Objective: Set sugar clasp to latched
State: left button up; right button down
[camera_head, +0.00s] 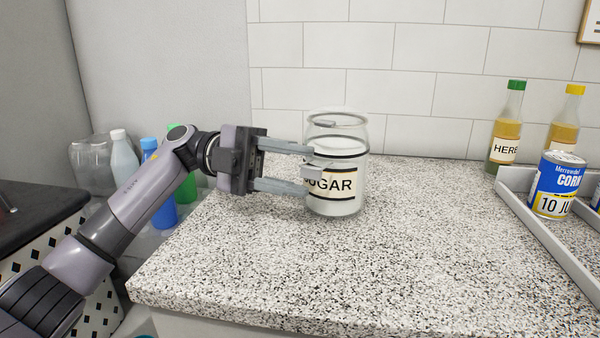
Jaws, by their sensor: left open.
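A glass jar labelled SUGAR (345,184) stands upright on the speckled counter, with white contents in its lower part and dark bands around it. A small grey piece (324,124) shows at the rim of its lid. Another grey piece shows on the jar's left side between my fingertips. I cannot tell which of these is the clasp or whether it is latched. My left gripper (311,171) is open, its two fingers pointing right, one above the other, at the jar's left side. My right gripper is not seen.
The speckled counter (300,270) is clear in front of the jar. A grey tray (549,238) with a blue can (556,178) is at the right, with bottles (507,130) behind. Several bottles (125,158) stand at the left behind my arm. A tiled wall (400,70) closes the back.

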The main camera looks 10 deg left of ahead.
pick_arm(q)
jog(key=shift+x, duration=0.8)
